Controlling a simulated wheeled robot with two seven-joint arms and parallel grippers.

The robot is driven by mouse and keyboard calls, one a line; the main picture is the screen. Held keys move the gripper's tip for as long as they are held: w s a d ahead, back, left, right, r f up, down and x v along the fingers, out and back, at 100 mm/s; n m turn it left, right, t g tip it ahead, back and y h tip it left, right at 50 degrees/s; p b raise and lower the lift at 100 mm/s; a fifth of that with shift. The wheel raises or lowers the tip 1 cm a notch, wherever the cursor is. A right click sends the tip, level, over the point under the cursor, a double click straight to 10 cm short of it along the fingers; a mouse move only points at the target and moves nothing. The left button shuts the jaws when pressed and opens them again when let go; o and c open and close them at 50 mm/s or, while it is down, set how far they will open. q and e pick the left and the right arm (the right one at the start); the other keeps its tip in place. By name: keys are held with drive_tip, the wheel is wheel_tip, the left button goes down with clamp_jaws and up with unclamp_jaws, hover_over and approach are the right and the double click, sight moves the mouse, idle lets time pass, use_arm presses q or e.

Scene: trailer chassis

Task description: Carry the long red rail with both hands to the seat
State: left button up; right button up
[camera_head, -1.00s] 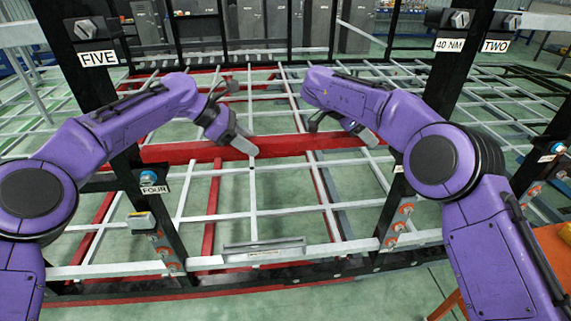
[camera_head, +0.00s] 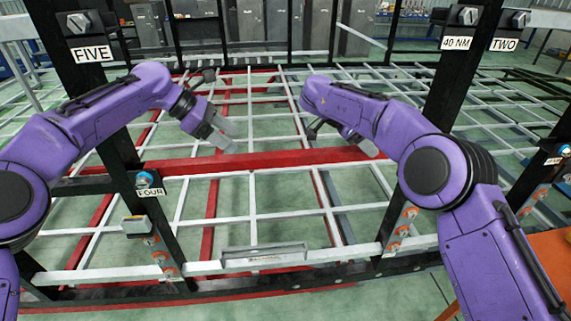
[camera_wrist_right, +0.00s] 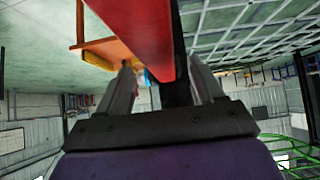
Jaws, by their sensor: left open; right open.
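The long red rail (camera_head: 275,158) lies crosswise over the pale grid of the chassis frame, between the two black posts, in the head view. My left gripper (camera_head: 222,137) is open and empty, a little above and behind the left half of the rail, apparently apart from it. My right gripper (camera_head: 343,140) is open at the rail's right half, partly hidden by its own arm. In the right wrist view the rail (camera_wrist_right: 140,35) runs from the top down between the open fingers (camera_wrist_right: 163,85). Whether they touch it cannot be told. The seat cannot be made out with certainty.
Black posts labelled FIVE (camera_head: 94,100) and TWO (camera_head: 462,90) stand left and right. A black bracket marked FOUR (camera_head: 150,193) is at the left. A black crossbar runs along the front. An orange table (camera_head: 550,265) stands at the lower right.

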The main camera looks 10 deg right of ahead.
use_arm(q)
drive_tip(key=shift+s+a+r, duration=0.2)
drive_tip(key=shift+a+r, duration=0.2)
drive_tip(key=shift+r, duration=0.05)
use_arm(e)
drive_tip(key=shift+s+r, duration=0.1)
drive_tip(key=shift+s, duration=0.05)
use_arm(q)
drive_tip(key=shift+s+a+r, duration=0.1)
drive_tip(key=shift+r, duration=0.05)
use_arm(e)
drive_tip(key=shift+a+r, duration=0.15)
drive_tip(key=shift+r, duration=0.05)
use_arm(q)
drive_tip(key=shift+a, duration=0.1)
use_arm(e)
drive_tip(key=v, duration=0.7)
drive_tip(key=shift+a, duration=0.2)
drive_tip(key=shift+d, duration=0.1)
use_arm(q)
drive_tip(key=shift+w+d, duration=0.2)
use_arm(e)
drive_tip(key=shift+f, duration=0.1)
